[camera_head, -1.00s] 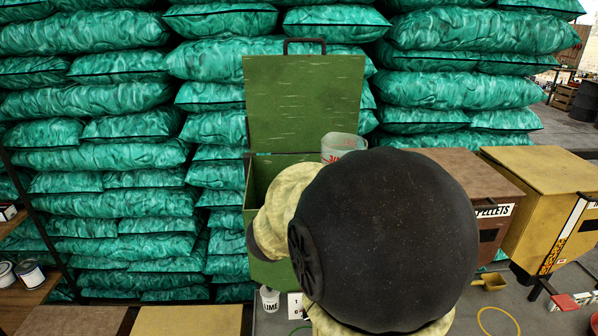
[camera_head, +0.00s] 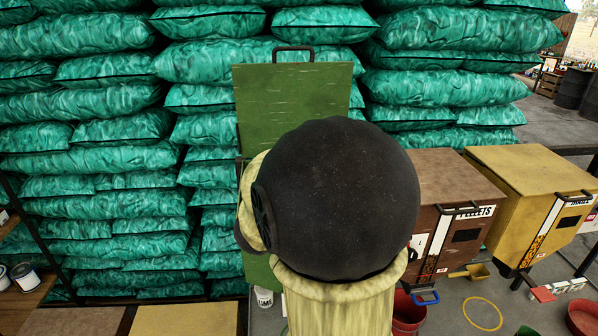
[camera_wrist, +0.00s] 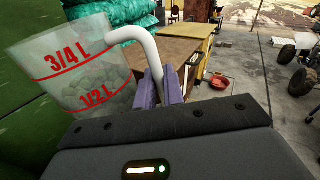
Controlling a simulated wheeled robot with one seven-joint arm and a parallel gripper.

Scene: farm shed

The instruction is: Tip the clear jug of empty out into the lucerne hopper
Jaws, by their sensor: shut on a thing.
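The clear jug (camera_wrist: 72,62) has red 3/4 L and 1/2 L marks and a white handle (camera_wrist: 148,50). Grey-green lumps fill its lower part, so it is not empty. My gripper (camera_wrist: 164,88) is shut on the handle with its purple fingers. In the wrist view the jug leans a little. The green hopper has its lid (camera_head: 285,95) standing open in the head view. Green panels, seemingly this hopper (camera_wrist: 22,80), are close beside the jug at the left of the wrist view. My arm hides the hopper's mouth, the jug and the gripper in the head view.
A brown pellets bin (camera_head: 455,190) and a yellow bin (camera_head: 535,180) stand shut to the right. Teal sacks (camera_head: 95,160) are stacked behind. A white lime tub (camera_head: 264,298), a yellow hoop (camera_head: 482,314) and a red bucket (camera_head: 408,312) are low in front.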

